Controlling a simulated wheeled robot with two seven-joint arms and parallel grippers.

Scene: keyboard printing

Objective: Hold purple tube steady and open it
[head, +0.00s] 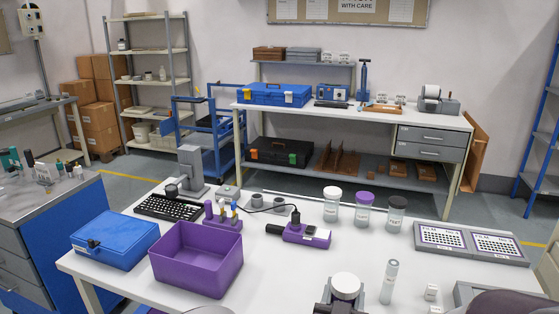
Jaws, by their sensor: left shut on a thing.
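A jar with a purple lid (365,208) stands upright on the white table. A small purple upright piece (209,209) stands at the purple rack (226,225) with several thin items. I cannot tell which of these is the purple tube. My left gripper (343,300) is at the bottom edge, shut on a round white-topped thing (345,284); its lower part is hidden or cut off. A slim clear upright tube (390,282) stands just right of it.
A jar with a white lid (332,205) and one with a black lid (396,214) flank the purple-lidded jar. A purple bin (196,268), blue box (114,240), keyboard (169,207) and purple device (306,236) stand left. A tray (471,244) lies right.

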